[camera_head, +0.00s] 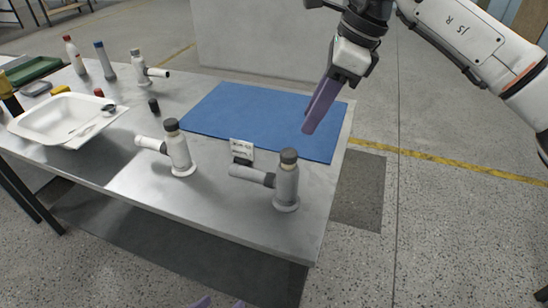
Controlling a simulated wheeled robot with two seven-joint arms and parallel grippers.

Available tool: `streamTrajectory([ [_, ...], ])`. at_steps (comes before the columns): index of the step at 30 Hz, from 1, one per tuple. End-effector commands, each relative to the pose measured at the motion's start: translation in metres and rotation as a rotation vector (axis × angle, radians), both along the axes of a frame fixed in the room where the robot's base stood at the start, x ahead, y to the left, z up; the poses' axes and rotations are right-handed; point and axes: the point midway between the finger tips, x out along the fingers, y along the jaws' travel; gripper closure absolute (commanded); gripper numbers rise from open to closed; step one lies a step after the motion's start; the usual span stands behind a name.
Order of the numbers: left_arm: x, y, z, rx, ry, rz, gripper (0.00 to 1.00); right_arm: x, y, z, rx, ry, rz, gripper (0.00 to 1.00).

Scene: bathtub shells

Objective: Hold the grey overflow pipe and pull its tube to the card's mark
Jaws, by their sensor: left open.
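A grey overflow pipe (286,185) stands upright near the table's front right corner, with a dark cap and a round base. Its side tube (252,178) points left. A small white card (241,146) with dark print stands just behind the tube; its mark is too small to read. A similar, paler pipe (180,155) stands further left, its tube also pointing left.
A blue mat (230,108) covers the back right of the metal table (225,220). A third pipe (138,70) stands at the back. A white basin (55,125), bottles and a green tray (36,70) are at left. The front strip is clear.

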Motion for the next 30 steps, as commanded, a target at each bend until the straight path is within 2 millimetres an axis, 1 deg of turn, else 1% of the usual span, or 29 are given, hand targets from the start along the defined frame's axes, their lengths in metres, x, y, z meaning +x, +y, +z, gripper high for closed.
streamTrajectory([
  [1,0.02,-0.011,0.024,-0.068,-0.021,-0.009,0.38,0.0,0.0,0.0,0.001,0.001,0.0,0.69],
  [2,0.028,-0.019,0.038,-0.119,-0.023,-0.014,0.38,0.0,0.0,0.0,0.002,0.001,0.0,0.69],
  [3,0.038,-0.029,0.056,-0.186,-0.018,-0.022,0.38,0.0,0.001,0.0,0.002,0.001,0.0,0.69],
  [4,0.044,-0.037,0.07,-0.235,-0.012,-0.031,0.38,0.0,0.001,0.0,0.002,0.001,0.0,0.69],
  [5,0.048,-0.045,0.083,-0.281,-0.002,-0.042,0.38,0.0,0.001,0.0,0.003,0.0,0.0,0.69],
  [6,0.053,-0.055,0.101,-0.341,0.013,-0.058,0.38,0.0,0.001,0.0,0.003,0.0,0.0,0.69],
  [9,0.056,-0.079,0.142,-0.47,0.076,-0.109,0.38,0.0,0.001,0.0,0.004,0.0,0.0,0.69],
  [10,0.056,-0.085,0.151,-0.494,0.091,-0.125,0.38,0.0,0.001,0.0,0.004,0.001,0.001,0.69],
  [12,0.063,-0.093,0.167,-0.499,0.092,-0.177,0.38,-0.001,0.001,0.0,0.004,0.001,0.002,0.69],
  [14,0.075,-0.096,0.174,-0.456,0.056,-0.234,0.38,-0.001,0.001,0.0,0.004,0.001,0.002,0.69],
  [17,0.099,-0.1,0.19,-0.357,-0.037,-0.342,0.38,-0.001,0.001,0.0,0.004,0.001,0.002,0.69],
  [21,0.139,-0.1,0.21,-0.172,-0.204,-0.493,0.38,-0.001,0.001,0.0,0.004,0.001,0.002,0.69],
  [24,0.161,-0.1,0.224,-0.062,-0.3,-0.575,0.38,-0.001,0.001,0.0,0.004,0.001,0.002,0.69],
  [27,0.176,-0.099,0.235,0.017,-0.37,-0.63,0.38,-0.001,0.001,0.0,0.004,0.001,0.002,0.69],
  [30,0.184,-0.099,0.241,0.063,-0.408,-0.663,0.38,-0.001,0.001,0.0,0.004,0.001,0.002,0.69],
])
